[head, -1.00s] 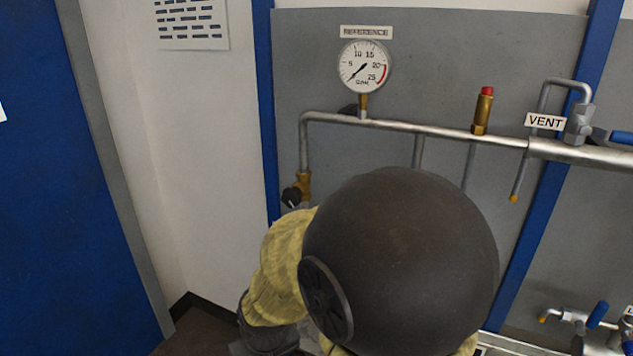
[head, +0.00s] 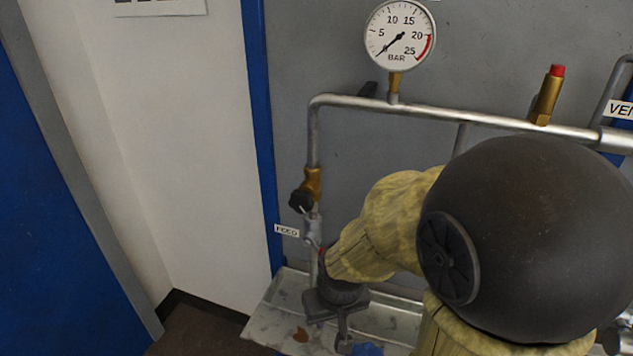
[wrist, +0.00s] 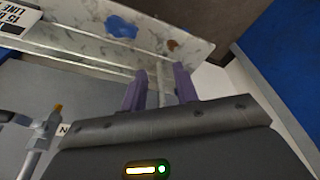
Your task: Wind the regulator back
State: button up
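The likely regulator, a brass fitting with a black knob (head: 302,200), sits on the left vertical pipe above the FEED label (head: 287,230). The round gauge (head: 400,35) above the horizontal pipe reads low, its needle pointing down-left. My gripper (head: 343,336) hangs below and slightly right of the knob, apart from it, over the tray; its fingers are small in the head view. In the wrist view its two purple fingers (wrist: 160,90) stand apart. A pale bar shows between them; I cannot tell whether it is between the fingers or behind.
A marbled tray (head: 268,318) with a brown patch and a blue patch lies below. A brass, red-capped fitting (head: 547,95) stands on the horizontal pipe (head: 450,114). My arm covers the lower right. White wall and blue door are at left.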

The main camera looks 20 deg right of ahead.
jog(key=m+y+p, duration=0.3)
jog(key=m, duration=1.7)
send_near(301, 192)
notch_tip(301, 192, down, 3)
jog(key=s+d, duration=0.2)
jog(key=s, duration=0.1)
notch_tip(301, 192, up, 9)
jog(key=w+m, duration=0.1)
jog(key=m, duration=0.4)
jog(key=shift+w+d+r+y, duration=0.2)
jog(key=shift+w+d+y, duration=0.05)
jog(key=shift+d+y, duration=0.15)
jog(key=x, duration=1.7)
jog(key=shift+w+f, duration=0.1)
jog(key=shift+f, duration=0.2)
